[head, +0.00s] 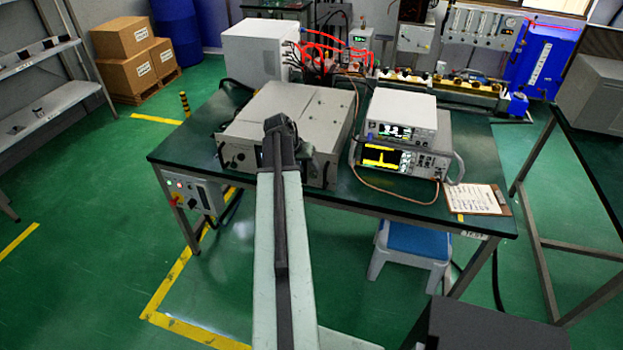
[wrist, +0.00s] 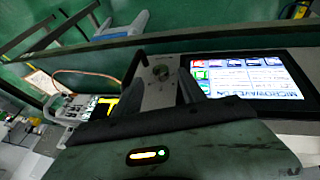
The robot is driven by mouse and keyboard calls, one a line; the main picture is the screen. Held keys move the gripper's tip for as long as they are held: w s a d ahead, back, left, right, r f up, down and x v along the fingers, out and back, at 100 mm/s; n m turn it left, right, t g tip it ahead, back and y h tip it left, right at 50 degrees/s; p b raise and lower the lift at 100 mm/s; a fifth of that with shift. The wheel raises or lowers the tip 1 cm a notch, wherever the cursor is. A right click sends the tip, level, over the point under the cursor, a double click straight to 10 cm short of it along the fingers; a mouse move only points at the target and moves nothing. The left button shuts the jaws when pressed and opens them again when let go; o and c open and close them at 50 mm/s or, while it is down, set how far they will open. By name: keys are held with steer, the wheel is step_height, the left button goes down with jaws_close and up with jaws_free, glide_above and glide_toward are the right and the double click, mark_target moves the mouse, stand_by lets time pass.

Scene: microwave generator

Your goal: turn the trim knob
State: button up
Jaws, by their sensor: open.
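The microwave generator (head: 310,105) is a wide grey box on the green table, its front panel partly hidden by my arm in the head view. In the wrist view its lit screen (wrist: 250,75) shows upside down. A small round knob (wrist: 161,72), which seems to be the trim knob, sits on the panel beside the screen. My gripper (wrist: 160,82) is open, with one finger on each side of the knob in the picture. I cannot tell whether the fingers touch it or how far off the panel they are.
Two stacked instruments (head: 400,135) stand right of the generator, with a copper cable beside them. A clipboard (head: 472,199) lies at the table's right end. A control box (head: 195,193) hangs under the left edge. A blue stool (head: 412,242) stands below.

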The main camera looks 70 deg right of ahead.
mark_target(312, 174)
steer(key=b+x, duration=0.2)
steer(key=x, duration=0.2)
steer(key=shift+d+f+b, duration=0.1)
steer(key=shift+f+b, duration=0.2)
steer(key=shift+b, duration=0.1)
steer(key=shift+r, duration=0.1)
jaws_close()
